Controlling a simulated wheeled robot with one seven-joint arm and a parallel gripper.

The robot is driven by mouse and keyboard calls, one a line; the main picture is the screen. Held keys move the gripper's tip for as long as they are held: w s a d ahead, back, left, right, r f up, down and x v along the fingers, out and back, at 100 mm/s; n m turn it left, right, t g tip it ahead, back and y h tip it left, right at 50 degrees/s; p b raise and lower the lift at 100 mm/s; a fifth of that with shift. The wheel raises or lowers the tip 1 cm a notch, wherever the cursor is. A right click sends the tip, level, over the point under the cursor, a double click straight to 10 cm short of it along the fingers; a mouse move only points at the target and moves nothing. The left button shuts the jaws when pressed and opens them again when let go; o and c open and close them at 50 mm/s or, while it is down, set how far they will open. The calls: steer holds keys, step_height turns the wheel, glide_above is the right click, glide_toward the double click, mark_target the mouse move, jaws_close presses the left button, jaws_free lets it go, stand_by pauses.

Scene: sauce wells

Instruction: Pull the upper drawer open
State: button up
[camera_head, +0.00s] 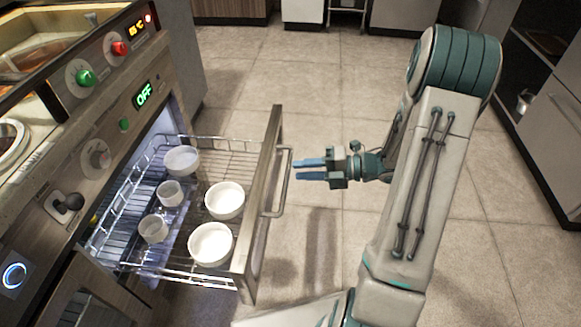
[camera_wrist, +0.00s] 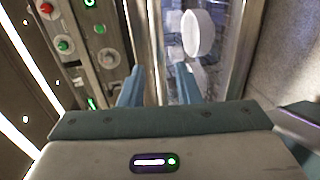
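The upper drawer (camera_head: 262,182) is a wire-basket drawer with a metal front, and it stands pulled well out of the appliance. Its bar handle (camera_head: 287,187) is on the outer face of the front. My gripper (camera_head: 298,169) is just to the right of the handle, with its blue fingers pointing left towards it. The fingers are parted and hold nothing; in the wrist view my gripper (camera_wrist: 157,75) also shows a clear gap between them. Whether a fingertip touches the handle cannot be told.
In the drawer stand white bowls (camera_head: 211,244) and smaller cups (camera_head: 153,229). The appliance panel (camera_head: 96,155) with knobs and displays is at the left. Floor (camera_head: 330,85) is clear beyond my gripper. Grey cabinets (camera_head: 560,130) stand at the right.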

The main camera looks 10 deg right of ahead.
steer(key=p+v, duration=0.2)
steer(key=v, duration=0.7)
steer(key=shift+w+a, duration=0.1)
steer(key=w+r+m+t+h+p, duration=0.4)
steer(key=w+r+m+h+p, duration=0.3)
steer(key=w+r, duration=0.4)
step_height(320, 180, up, 15)
steer(key=d+m+t+h+p, duration=0.2)
steer(key=d+m+h+p, duration=0.1)
steer(key=m+h+p, duration=0.5)
steer(key=s+a+r+m+g+h+p, duration=0.1)
steer(key=s+a+r+m+g+p, duration=0.2)
steer(key=s+r+m+p, duration=0.35)
steer(key=s+a+r+m+g+h+p, duration=0.1)
steer(key=s+a+r+m+g+p, duration=0.15)
steer(key=s+r+m+p, duration=0.45)
steer(key=s+a+r+m+g+y+p, duration=0.2)
steer(key=s+a, duration=0.5)
steer(key=s, duration=0.4)
steer(key=shift+r+m+g, duration=0.55)
steer(key=shift+r+m, duration=0.2)
steer(key=shift+m, duration=0.1)
steer(key=shift+d, duration=0.1)
